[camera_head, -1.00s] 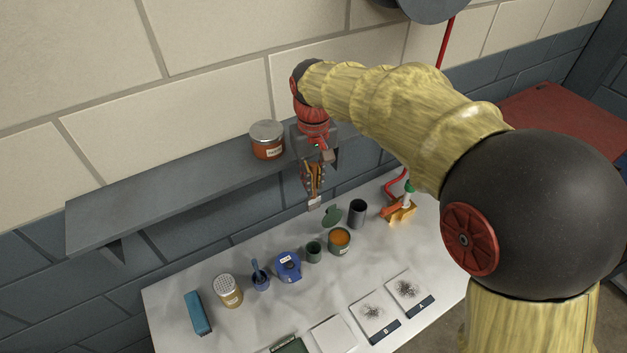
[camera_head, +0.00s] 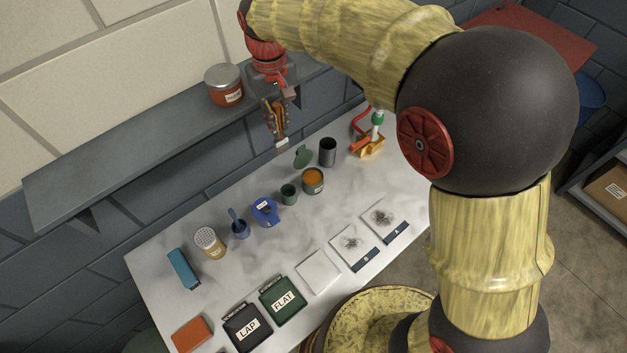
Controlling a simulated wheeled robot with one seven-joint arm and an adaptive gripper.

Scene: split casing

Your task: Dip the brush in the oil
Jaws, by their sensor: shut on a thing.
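My gripper (camera_head: 277,133) hangs fingers down above the back of the white bench. It is shut on a small pale thing (camera_head: 282,143) whose end shows below the fingertips; I cannot tell whether it is a brush. A green tin (camera_head: 313,182) with orange contents stands open in front and to the right. A small dark green cup (camera_head: 289,194) stands left of it. A blue pot (camera_head: 265,212) is farther left. A small blue cup (camera_head: 240,229) holds a blue handle (camera_head: 232,214) that leans out. No label readable here names the oil.
A grey shelf (camera_head: 130,150) with a lidded orange jar (camera_head: 224,88) is on the wall, left of my gripper. A dark cylinder (camera_head: 327,151) and a green disc (camera_head: 302,156) are behind the tin. A shaker (camera_head: 209,242) and pads (camera_head: 319,270) occupy the bench.

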